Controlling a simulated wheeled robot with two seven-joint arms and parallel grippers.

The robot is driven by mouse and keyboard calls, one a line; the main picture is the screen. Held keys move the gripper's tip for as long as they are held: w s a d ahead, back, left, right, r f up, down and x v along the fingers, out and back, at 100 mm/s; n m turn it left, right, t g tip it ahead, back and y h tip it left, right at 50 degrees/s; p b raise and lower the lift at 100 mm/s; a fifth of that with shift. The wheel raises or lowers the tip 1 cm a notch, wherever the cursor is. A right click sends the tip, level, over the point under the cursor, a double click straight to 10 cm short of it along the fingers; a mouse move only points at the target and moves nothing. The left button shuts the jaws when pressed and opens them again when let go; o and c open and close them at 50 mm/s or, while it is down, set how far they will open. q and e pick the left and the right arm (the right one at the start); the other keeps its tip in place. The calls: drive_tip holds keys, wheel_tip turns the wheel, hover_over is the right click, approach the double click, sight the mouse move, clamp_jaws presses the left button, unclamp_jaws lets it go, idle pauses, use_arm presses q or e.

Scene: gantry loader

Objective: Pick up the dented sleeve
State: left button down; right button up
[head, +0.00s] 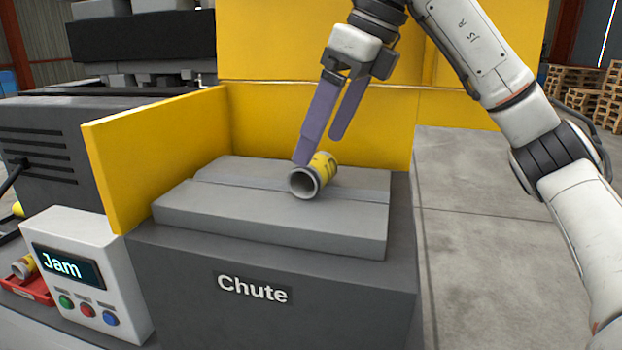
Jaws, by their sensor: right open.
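A short sleeve (322,168), yellow outside with a grey flanged open end, lies on its side on top of the grey chute (350,236). Its open end faces the front left. A dent cannot be made out clearly. My right gripper (322,150) is above the sleeve, with its two purple fingers apart and pointing down. The left finger's tip is right by the sleeve's upper left side; whether it touches cannot be told. The other finger is higher, behind the sleeve. My left gripper is not in view.
A yellow guard panel (150,150) stands on the chute's left, and a yellow wall (380,125) behind it. A control box (88,270) with a "Jam" display stands at the front left. Beside it, a red tray (35,288) holds another sleeve. Floor at the right is clear.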

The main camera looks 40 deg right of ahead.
sight(315, 159)
drive_tip(key=shift+x, duration=2.75)
drive_tip(key=shift+s, duration=0.15)
drive_tip(key=c, duration=1.4)
